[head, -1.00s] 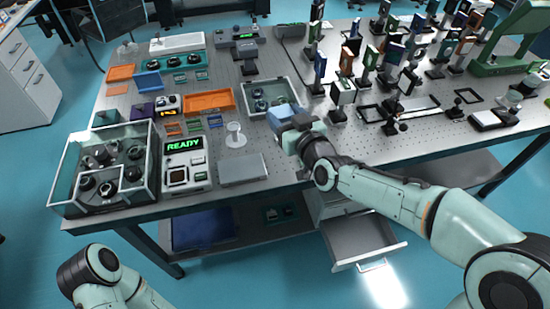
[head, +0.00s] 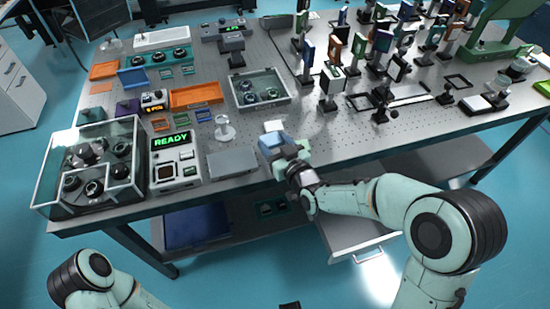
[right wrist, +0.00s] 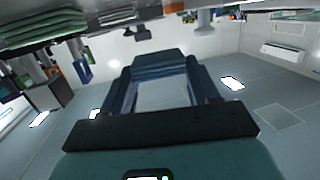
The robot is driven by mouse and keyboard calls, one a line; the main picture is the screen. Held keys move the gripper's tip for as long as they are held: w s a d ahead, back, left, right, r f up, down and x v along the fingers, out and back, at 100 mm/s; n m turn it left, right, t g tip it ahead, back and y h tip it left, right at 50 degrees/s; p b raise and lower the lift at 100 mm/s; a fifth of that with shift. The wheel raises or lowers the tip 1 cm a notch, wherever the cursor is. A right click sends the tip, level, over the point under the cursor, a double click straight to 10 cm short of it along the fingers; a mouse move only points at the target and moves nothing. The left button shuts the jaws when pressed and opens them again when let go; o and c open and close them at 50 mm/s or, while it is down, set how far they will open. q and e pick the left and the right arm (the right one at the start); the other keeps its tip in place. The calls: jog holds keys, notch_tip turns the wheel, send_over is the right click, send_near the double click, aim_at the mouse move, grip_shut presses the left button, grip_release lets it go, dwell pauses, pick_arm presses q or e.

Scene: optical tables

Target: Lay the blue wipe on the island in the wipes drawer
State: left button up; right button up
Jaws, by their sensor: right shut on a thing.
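My right gripper (head: 279,146) is shut on the blue wipe (head: 271,141), over the table's front edge. In the right wrist view the wipe (right wrist: 160,64) looks folded, spanning the space between the two fingers. An open drawer (head: 352,250) sticks out below the tabletop, lower and to the right of the gripper. My right forearm hides part of it, and its contents do not show clearly. Of my left arm, only links show at the lower left; its gripper is not seen.
The optical table (head: 370,146) has clear room right of the gripper. A grey flat box (head: 232,163) and the READY device (head: 173,160) stand left of it. A tray with round parts (head: 262,88) lies behind. Several mounted optics stand at the back right.

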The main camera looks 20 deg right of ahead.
jog(key=shift+f+b, duration=0.55)
jog(key=shift+f, duration=2.25)
jog(key=shift+f+b, duration=0.3)
jog(key=o, duration=1)
jog(key=shift+r, duration=0.1)
